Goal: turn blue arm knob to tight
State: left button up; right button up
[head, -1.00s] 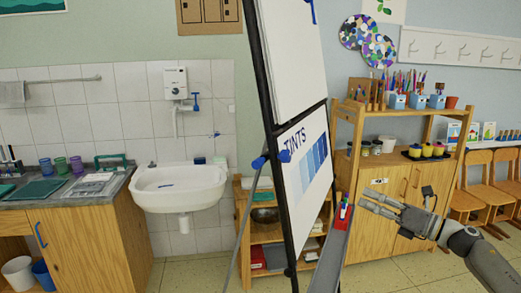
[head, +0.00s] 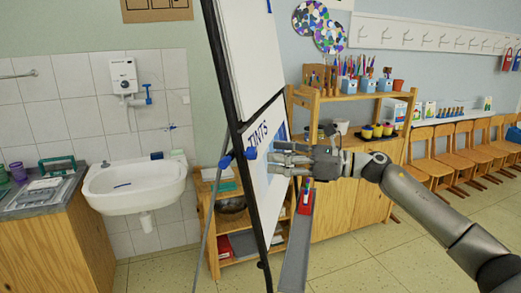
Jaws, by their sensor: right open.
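Two blue knobs show on the easel at about mid-height: one at the left, by the grey strut (head: 225,161), and one at the black frame's edge (head: 251,153). I cannot tell how tight either is. The easel carries a white board (head: 262,185) with a chart reading "TINTS", seen at a steep angle. My right gripper (head: 278,160) is open and empty, its fingers pointing left in front of the chart. Its fingertips are just right of the right-hand knob in the picture; I cannot tell the depth gap. My left gripper is not in view.
A long grey tray (head: 296,245) with markers juts out below the board. A white sink (head: 135,186) stands at left and a low wooden shelf (head: 228,190) behind the easel. A wooden cabinet (head: 340,207) and several chairs (head: 430,165) stand at right. Floor at lower right is open.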

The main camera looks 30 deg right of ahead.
aim_at(256, 154)
jog(key=p+x, duration=0.2)
jog(key=x, duration=0.1)
jog(key=shift+w+a+r, duration=0.15)
jog(key=shift+w+r, duration=0.05)
jog(key=shift+w, duration=0.1)
jog(key=shift+w+a+f+p, duration=0.2)
jog(key=shift+w+a+p, duration=0.15)
jog(key=shift+w+a, duration=0.15)
jog(key=c, duration=1)
